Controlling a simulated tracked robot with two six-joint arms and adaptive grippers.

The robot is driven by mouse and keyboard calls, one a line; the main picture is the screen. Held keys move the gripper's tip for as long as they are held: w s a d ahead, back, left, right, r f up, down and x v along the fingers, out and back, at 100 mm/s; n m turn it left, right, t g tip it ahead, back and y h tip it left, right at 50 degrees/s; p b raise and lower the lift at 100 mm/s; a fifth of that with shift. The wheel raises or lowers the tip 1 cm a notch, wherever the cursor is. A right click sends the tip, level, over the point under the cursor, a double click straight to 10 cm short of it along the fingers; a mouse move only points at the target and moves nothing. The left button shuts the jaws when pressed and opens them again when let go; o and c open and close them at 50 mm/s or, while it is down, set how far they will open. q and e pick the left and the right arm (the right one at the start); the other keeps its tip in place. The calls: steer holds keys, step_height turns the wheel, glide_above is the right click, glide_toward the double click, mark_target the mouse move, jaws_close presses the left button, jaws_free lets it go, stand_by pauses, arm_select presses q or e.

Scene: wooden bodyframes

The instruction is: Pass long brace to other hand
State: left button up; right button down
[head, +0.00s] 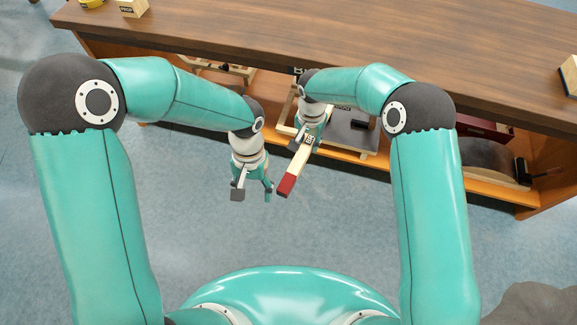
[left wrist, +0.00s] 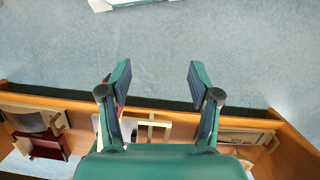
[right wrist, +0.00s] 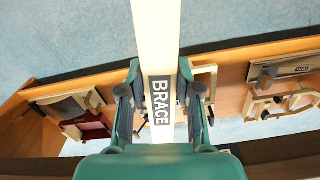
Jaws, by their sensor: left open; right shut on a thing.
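The long brace (head: 298,165) is a pale wooden bar with a red end, angled down and toward the left in the head view. My right gripper (head: 307,138) is shut on it, and the red end sticks out beyond the fingers. In the right wrist view the brace (right wrist: 157,40) runs up between the fingers (right wrist: 159,70), with the word BRACE on a dark label. My left gripper (head: 254,193) is open and empty, left of the red end and apart from it. The left wrist view shows its fingers (left wrist: 160,74) spread over floor, with nothing between them.
A long wooden bench (head: 300,35) runs across the back. Its lower shelf (head: 520,195) holds wooden frames, a dark red box (head: 488,128) and a grey piece (head: 470,155). Blocks (head: 133,8) stand on the top.

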mark_target(288, 191)
arm_select(q)
steer(key=w+d+r+m+t, duration=0.2)
steer(key=d+r+m+t, duration=0.1)
steer(key=d+r, duration=0.5)
steer(key=f, duration=1.2)
steer(key=shift+d+f, duration=0.2)
arm_select(e)
steer(key=shift+r, duration=0.1)
arm_select(q)
jaws_close()
arm_select(e)
steer(key=shift+a, duration=0.1)
steer(key=c, duration=0.7)
jaws_free()
